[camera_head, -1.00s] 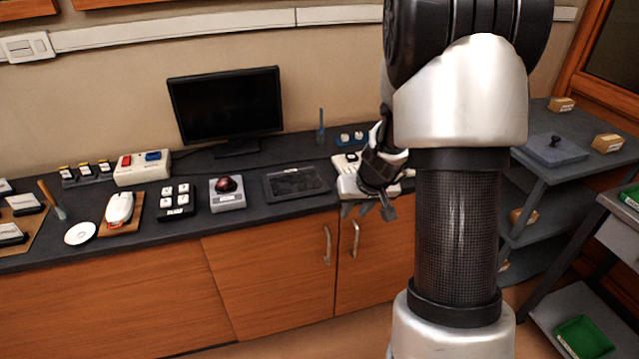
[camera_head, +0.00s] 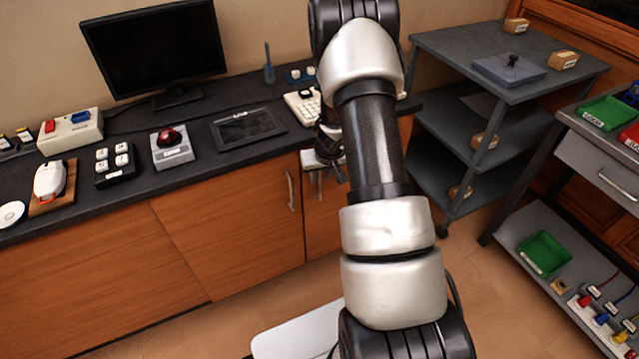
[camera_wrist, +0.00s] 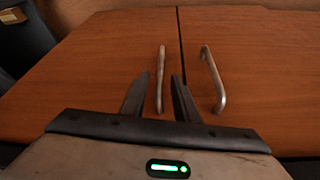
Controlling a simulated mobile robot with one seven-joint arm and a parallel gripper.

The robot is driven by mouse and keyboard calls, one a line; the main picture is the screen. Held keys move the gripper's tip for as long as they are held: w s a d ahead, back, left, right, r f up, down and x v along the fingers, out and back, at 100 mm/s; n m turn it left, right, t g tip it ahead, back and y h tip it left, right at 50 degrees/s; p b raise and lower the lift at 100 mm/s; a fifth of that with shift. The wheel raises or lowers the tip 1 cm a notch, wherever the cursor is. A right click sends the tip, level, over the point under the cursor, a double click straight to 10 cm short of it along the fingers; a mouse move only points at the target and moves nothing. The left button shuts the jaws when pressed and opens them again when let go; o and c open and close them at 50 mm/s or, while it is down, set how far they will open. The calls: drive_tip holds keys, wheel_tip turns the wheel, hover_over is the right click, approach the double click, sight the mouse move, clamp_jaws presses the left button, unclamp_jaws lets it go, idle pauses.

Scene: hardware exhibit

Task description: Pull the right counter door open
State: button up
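The right counter door (camera_head: 322,222) is orange-brown wood and looks closed, mostly behind my arm in the head view. In the wrist view the picture is turned round, so this door (camera_wrist: 90,70) lies left of the dark seam. Its metal bar handle (camera_wrist: 160,80) appears between my two fingers, with a gap on each side. My gripper (camera_wrist: 160,78) is open. In the head view my gripper (camera_head: 328,165) is at the counter front by this door, partly hidden by my arm. The left door (camera_head: 235,230) is closed, with its own handle (camera_head: 291,190); that handle (camera_wrist: 213,80) is outside my fingers.
The dark countertop (camera_head: 200,176) carries a monitor (camera_head: 155,45), a tablet (camera_head: 247,127), a joystick box (camera_head: 172,148) and other devices. A grey shelf unit (camera_head: 440,45) stands right of the counter. A cart (camera_head: 590,160) is farther right. Some floor (camera_head: 490,290) is clear.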

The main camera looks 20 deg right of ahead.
sight(320, 178)
drive_tip(key=shift+x, duration=2.2)
drive_tip(key=shift+c, duration=0.4)
clamp_jaws()
